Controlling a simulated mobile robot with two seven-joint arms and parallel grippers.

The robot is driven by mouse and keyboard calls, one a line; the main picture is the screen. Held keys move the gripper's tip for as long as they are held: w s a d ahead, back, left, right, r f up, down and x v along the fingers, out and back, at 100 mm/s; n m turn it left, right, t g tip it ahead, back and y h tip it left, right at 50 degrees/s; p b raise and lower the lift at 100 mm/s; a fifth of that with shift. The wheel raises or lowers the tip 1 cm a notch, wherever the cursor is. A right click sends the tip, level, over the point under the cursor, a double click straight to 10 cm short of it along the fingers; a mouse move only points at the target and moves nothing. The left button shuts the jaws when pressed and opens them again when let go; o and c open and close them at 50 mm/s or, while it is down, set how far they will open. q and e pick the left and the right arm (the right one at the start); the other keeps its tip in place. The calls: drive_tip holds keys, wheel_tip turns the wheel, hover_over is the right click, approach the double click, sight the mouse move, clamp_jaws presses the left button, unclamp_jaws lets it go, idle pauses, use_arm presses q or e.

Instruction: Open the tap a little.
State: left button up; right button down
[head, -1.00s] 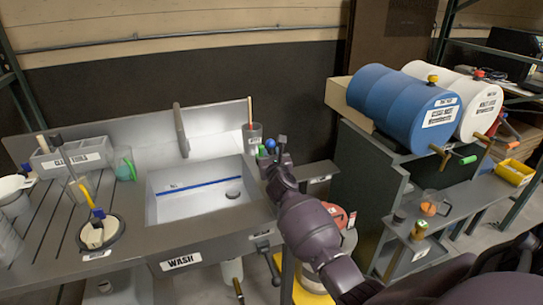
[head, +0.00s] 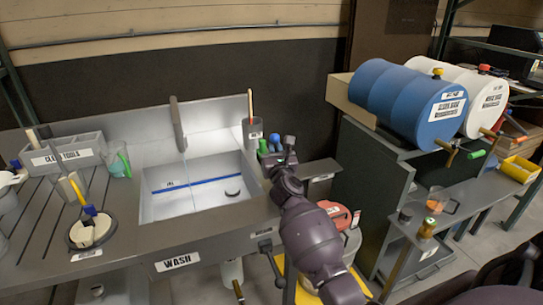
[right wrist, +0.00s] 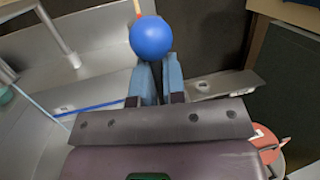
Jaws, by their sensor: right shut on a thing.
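The grey tap spout (head: 178,124) stands at the back of the sink (head: 235,217). A thin stream of water (head: 189,178) runs from it into the basin; a pale line of it also shows in the right wrist view (right wrist: 40,103). My right gripper (head: 283,153) is at the blue knob. In the right wrist view, its fingers (right wrist: 157,72) are shut just below the blue ball, on its lever, which they mostly hide. My left gripper is not in view.
A grey cup with a wooden-handled tool (head: 252,132) stands left of the knobs. A red-lidded can (head: 340,215) is under my right arm. Blue (head: 400,100) and white drums (head: 488,105) lie on the rack at right. Clean tools (head: 62,155) stand at left.

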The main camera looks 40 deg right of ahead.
drive_tip(key=shift+s+a+f+b, duration=0.15)
drive_tip(key=shift+f+b, duration=0.15)
drive_tip(key=shift+b, duration=0.5)
drive_tip(key=shift+s+t+h+b, duration=0.2)
drive_tip(key=shift+t+h+b, duration=0.2)
drive_tip(key=shift+t+b, duration=0.55)
drive_tip(key=shift+s+r+b, duration=0.15)
drive_tip(key=shift+r+b, duration=0.2)
drive_tip(key=shift+b, duration=0.25)
drive_tip(key=shift+r, duration=0.1)
drive_tip(key=c, duration=1.3)
unclamp_jaws()
drive_tip(key=shift+o, duration=0.6)
